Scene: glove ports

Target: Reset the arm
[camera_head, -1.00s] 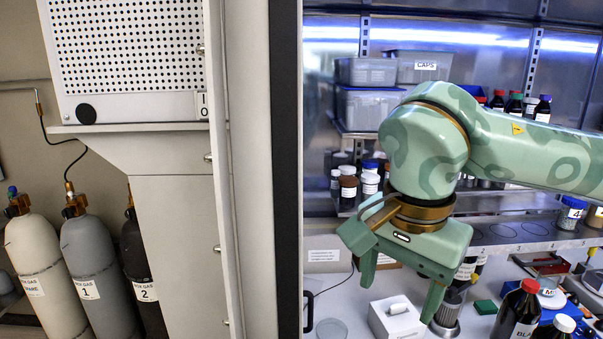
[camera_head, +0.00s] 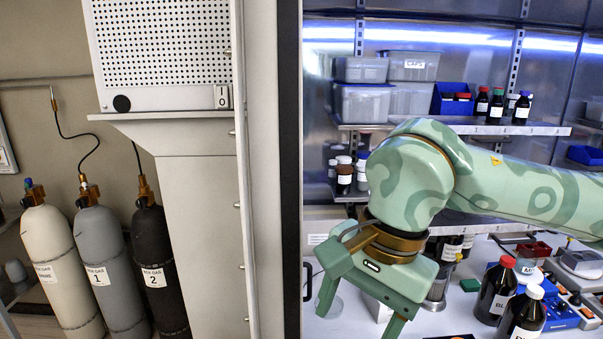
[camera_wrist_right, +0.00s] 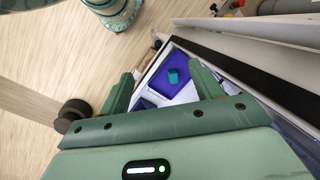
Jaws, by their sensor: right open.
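My right arm comes in from the right in the head view, and its green gripper (camera_head: 358,316) hangs in front of the shelving and the bench. Its two fingers are spread apart and point down, with nothing visible between them. In the right wrist view the gripper (camera_wrist_right: 160,75) also shows open. Beyond its fingers lies a purple surface (camera_wrist_right: 183,88) with a small teal block (camera_wrist_right: 173,76) on it, apart from the fingers. My left gripper is in neither view.
A pale upright post (camera_head: 263,170) stands left of the arm. Gas cylinders (camera_head: 108,270) stand at far left. Dark bottles with red (camera_head: 495,290) and white caps (camera_head: 525,318) stand on the bench right of the gripper. Shelves with bins (camera_head: 362,103) and bottles are behind the arm.

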